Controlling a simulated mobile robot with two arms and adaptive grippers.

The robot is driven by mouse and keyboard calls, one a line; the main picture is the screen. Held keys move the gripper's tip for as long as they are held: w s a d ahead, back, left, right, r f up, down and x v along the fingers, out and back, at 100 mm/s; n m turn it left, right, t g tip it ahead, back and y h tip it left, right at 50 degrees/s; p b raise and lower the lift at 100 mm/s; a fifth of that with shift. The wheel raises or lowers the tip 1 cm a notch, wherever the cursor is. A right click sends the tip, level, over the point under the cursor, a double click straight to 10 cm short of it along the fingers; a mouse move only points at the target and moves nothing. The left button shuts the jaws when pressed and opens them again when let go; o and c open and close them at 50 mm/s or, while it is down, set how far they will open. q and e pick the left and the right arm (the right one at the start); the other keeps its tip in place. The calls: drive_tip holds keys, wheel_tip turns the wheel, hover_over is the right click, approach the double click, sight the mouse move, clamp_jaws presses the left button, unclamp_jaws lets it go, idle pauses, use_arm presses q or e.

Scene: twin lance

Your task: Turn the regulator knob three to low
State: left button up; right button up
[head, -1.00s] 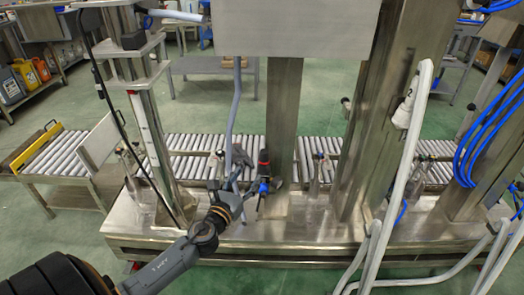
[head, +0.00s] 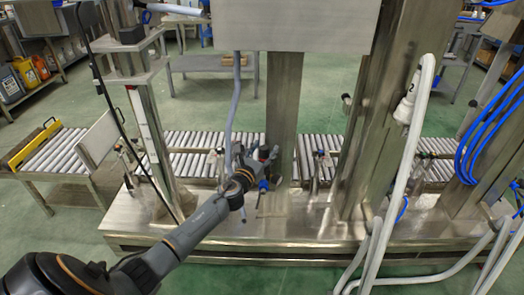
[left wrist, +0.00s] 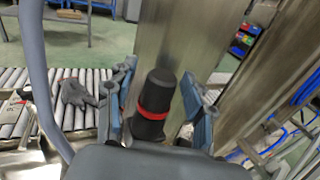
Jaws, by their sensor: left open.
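In the left wrist view, a black knob (left wrist: 154,103) with a red ring stands between my finger pads, close to the palm. Its number and setting cannot be read. My left gripper (head: 259,157) is open, with one blue-grey finger on each side of the knob. Small gaps seem to show on both sides; I cannot tell whether either finger touches it. In the head view the gripper largely hides the knob, and a blue part (head: 263,185) shows just below it. My right gripper is not in view.
A steel post (head: 284,110) stands just behind the gripper. A grey hose (head: 235,100) hangs close to its left. A roller conveyor (head: 190,140) runs behind. White hoses (head: 400,160) hang at the right. The steel base (head: 290,222) has clear room in front.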

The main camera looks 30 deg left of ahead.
use_arm(q)
drive_tip(key=shift+c, duration=1.3)
clamp_jaws()
drive_tip(key=shift+r+n+y, duration=0.1)
drive_tip(key=shift+n+y, duration=0.2)
drive_tip(key=shift+n+y+p, duration=0.3)
drive_tip(key=shift+y, duration=0.2)
drive_tip(key=shift+g+y, duration=0.3)
drive_tip(key=shift+y, duration=0.1)
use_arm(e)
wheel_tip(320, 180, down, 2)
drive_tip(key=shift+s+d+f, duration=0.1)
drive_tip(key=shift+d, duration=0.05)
use_arm(q)
drive_tip(key=shift+a, duration=0.1)
